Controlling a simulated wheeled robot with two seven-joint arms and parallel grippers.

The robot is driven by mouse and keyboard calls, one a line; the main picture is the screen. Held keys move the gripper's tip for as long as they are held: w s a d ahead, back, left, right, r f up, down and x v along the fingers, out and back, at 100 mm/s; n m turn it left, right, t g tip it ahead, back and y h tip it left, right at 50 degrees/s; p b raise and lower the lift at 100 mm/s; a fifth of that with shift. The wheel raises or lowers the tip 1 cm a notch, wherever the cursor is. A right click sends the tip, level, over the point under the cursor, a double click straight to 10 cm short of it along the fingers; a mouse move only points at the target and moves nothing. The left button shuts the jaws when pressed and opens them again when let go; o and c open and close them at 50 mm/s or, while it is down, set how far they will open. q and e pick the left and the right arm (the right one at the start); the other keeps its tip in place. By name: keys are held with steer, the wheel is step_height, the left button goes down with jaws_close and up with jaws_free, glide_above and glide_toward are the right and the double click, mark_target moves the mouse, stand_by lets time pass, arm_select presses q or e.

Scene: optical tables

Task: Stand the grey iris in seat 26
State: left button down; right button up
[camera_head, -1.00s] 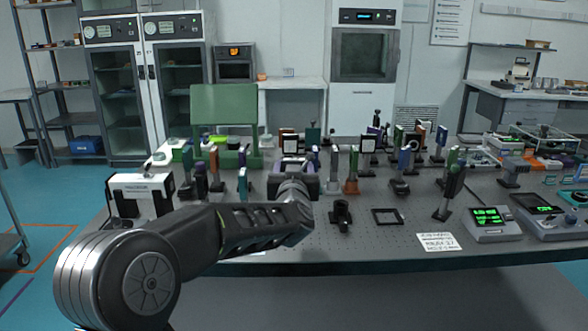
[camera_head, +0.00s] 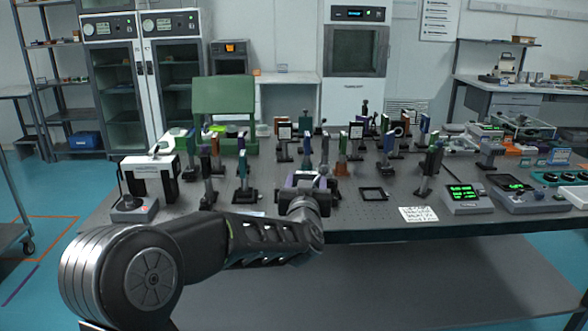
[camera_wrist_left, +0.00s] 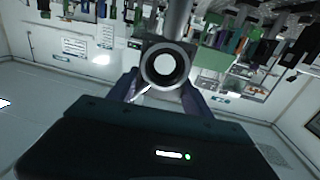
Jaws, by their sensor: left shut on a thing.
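My left gripper (camera_head: 306,184) is over the front middle of the optical table, seen from behind, with its fingertips mostly hidden by the wrist. In the left wrist view its two fingers (camera_wrist_left: 160,92) are closed on the grey iris (camera_wrist_left: 148,64), a dark square-faced mount with a round ring and a bright opening, on a grey post. In the head view the iris is hidden behind my wrist. I cannot tell which place is seat 26; no readable seat number shows. My right gripper is not in view.
Several post-mounted optics stand in rows behind my left gripper. A black square frame (camera_head: 373,194) lies right of it, with a white note card (camera_head: 418,214) nearer the edge. A meter with a green display (camera_head: 464,198) stands farther right. The white-fronted device (camera_head: 150,178) stands left.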

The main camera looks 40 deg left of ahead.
arm_select(q)
steer(key=s+d+f+m+t+h, duration=0.1)
steer(key=d+f+m+h, duration=0.2)
steer(key=d+f, duration=0.8)
steer(key=s+d+f+m+t+h, duration=0.1)
steer(key=s+d+f+m+h, duration=0.1)
steer(key=d+f+h, duration=0.4)
steer(key=d+f+m, duration=0.1)
steer(key=d+f, duration=0.3)
steer(key=d, duration=0.2)
steer(key=shift+s+d+f+t, duration=0.2)
steer(key=shift+s+f+t, duration=0.1)
steer(key=shift+f, duration=0.1)
steer(key=shift+w, duration=0.1)
